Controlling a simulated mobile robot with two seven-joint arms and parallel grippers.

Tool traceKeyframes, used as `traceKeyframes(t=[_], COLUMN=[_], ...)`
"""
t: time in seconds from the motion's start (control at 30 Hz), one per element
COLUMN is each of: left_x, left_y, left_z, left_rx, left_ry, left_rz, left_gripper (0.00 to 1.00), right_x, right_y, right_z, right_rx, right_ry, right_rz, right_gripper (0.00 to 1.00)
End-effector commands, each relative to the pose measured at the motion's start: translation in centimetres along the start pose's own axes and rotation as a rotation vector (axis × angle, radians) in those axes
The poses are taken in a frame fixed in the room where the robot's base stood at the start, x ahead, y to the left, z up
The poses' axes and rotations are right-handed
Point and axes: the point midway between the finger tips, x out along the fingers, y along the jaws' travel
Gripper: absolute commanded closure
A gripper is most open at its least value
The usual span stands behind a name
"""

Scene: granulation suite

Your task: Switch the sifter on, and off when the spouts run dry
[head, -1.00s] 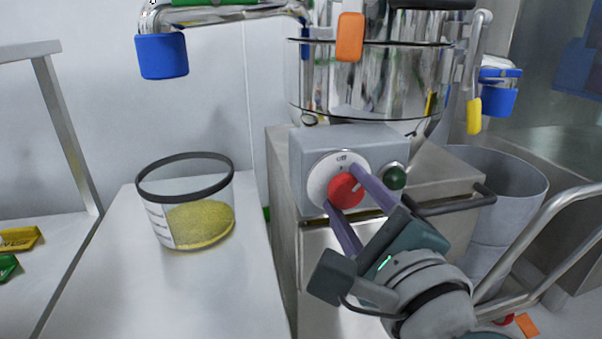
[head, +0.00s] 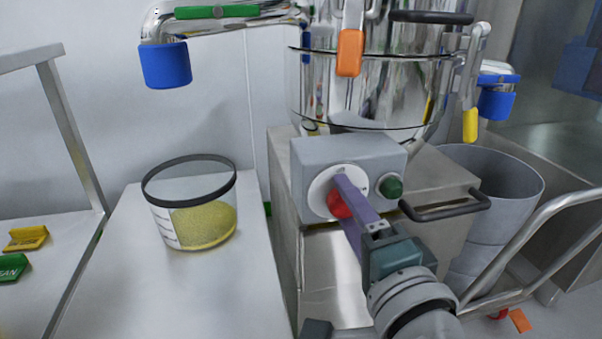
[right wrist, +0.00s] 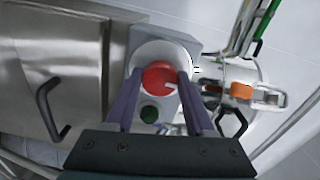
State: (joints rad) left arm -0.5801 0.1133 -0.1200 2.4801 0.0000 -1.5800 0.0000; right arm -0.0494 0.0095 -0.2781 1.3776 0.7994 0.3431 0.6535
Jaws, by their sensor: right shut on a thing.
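The sifter (head: 375,75) is a shiny steel drum on a steel base. Its grey control box (head: 315,152) carries a round white dial with a red knob (head: 338,207) and a green button (head: 390,186). My right gripper (head: 342,195) is shut on the red knob, one purple finger on each side. The right wrist view shows the knob (right wrist: 160,78) between both fingertips, its white pointer mark pointing right. The left spout ends in a blue sleeve (head: 165,65), the right spout in another (head: 496,104). I see no powder falling from either. My left gripper is out of view.
A clear tub (head: 160,220) with a dark rim and yellow powder stands on the left bench, below the left spout. A grey bin (head: 505,175) stands below the right spout. A black handle (head: 445,206) and a steel rail (head: 540,235) lie right of my gripper.

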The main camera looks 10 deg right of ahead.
Motion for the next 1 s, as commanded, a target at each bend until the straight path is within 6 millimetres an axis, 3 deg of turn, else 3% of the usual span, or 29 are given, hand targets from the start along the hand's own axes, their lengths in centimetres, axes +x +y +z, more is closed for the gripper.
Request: traceKeyframes(t=[0.57,0.6,0.83,1.0], left_x=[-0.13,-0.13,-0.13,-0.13], left_y=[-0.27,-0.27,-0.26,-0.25], left_z=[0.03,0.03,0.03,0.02], left_rx=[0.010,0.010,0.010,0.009], left_ry=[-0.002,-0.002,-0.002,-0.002], left_rz=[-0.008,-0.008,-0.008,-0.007], left_gripper=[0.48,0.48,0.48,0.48], right_x=[0.02,0.02,0.01,0.01], right_y=[-0.03,-0.04,-0.02,-0.01], right_z=[-0.02,-0.02,-0.02,-0.01], right_rx=[-0.033,-0.032,-0.031,-0.030], right_ry=[0.001,0.001,0.001,0.001], right_rz=[-0.001,-0.001,-0.001,-0.001], right_gripper=[1.00,0.42,0.17,0.16])
